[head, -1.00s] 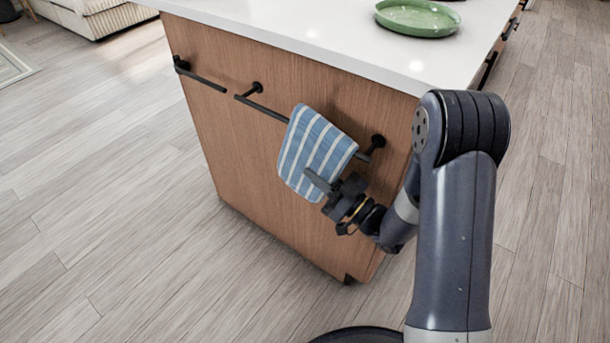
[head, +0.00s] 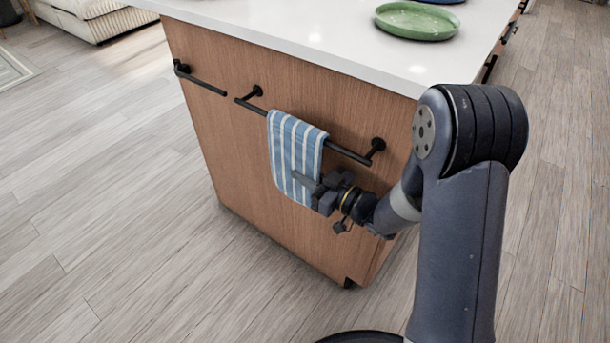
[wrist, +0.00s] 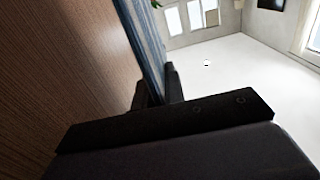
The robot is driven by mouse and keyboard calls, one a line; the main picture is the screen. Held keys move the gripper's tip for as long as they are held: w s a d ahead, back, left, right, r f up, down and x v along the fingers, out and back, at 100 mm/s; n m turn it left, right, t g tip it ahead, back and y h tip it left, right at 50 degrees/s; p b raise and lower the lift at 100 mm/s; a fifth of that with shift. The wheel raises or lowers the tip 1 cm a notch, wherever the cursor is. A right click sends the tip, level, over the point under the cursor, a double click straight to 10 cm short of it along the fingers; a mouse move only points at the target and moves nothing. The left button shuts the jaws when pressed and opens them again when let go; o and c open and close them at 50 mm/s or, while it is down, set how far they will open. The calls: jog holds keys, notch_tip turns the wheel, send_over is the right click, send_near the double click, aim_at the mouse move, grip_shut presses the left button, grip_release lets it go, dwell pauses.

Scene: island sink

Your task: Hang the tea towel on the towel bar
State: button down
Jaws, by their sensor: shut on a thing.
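The blue and white striped tea towel (head: 291,150) hangs over the black towel bar (head: 335,147) on the wooden end panel of the island. Its top edge is folded over the left-middle part of the bar and its lower part hangs down the panel. My gripper (head: 312,187) is at the towel's lower right, below the bar, shut on the towel. In the wrist view the towel (wrist: 147,40) runs up from between the dark fingers (wrist: 158,90), close beside the wood panel. The towel's back layer is hidden.
A second, shorter black bar (head: 203,82) is fixed to the panel at the left. The white countertop (head: 330,40) overhangs above, with a green plate (head: 417,22) on it. The floor (head: 120,230) left of the island is clear.

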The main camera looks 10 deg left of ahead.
jog(key=shift+f, duration=0.1)
jog(key=c, duration=2)
grip_release()
jog(key=shift+f, duration=0.1)
jog(key=o, duration=0.5)
jog(key=p+v, duration=0.2)
jog(key=v, duration=0.9)
jog(key=shift+s, duration=0.15)
jog(key=shift+a, duration=0.25)
jog(key=r+b+x, duration=0.1)
jog(key=x, duration=0.9)
jog(key=shift+w+a+r, duration=0.2)
jog(key=shift+w+r, duration=0.15)
jog(key=shift+r, duration=0.05)
